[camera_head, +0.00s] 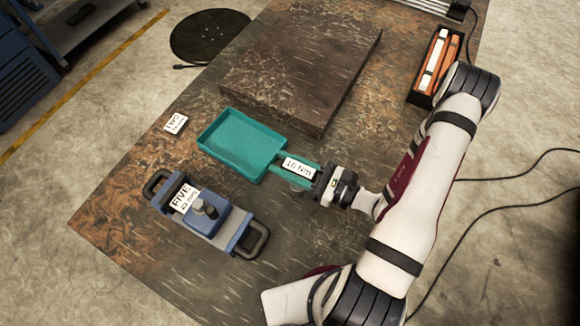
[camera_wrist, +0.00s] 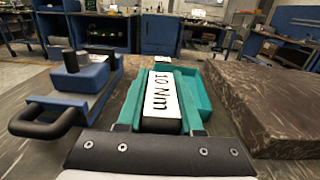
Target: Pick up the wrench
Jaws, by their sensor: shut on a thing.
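My gripper (camera_head: 318,184) is at the near right end of the teal tray (camera_head: 232,148). It is shut on a dark block labelled 10 Nm (camera_head: 298,167). The labelled block also shows in the wrist view (camera_wrist: 161,100), lying between two teal strips. I cannot tell whether these strips belong to the tray or to my fingers. No clear wrench shape shows apart from this labelled block. Its underside is hidden, so I cannot tell whether it touches the table.
A blue fixture with black handles (camera_head: 213,222) stands left of my gripper. A thick dark slab (camera_head: 300,65) lies behind the tray. A black box (camera_head: 417,96) holds orange and white pieces at the right. A small white label card (camera_head: 176,123) lies at the left.

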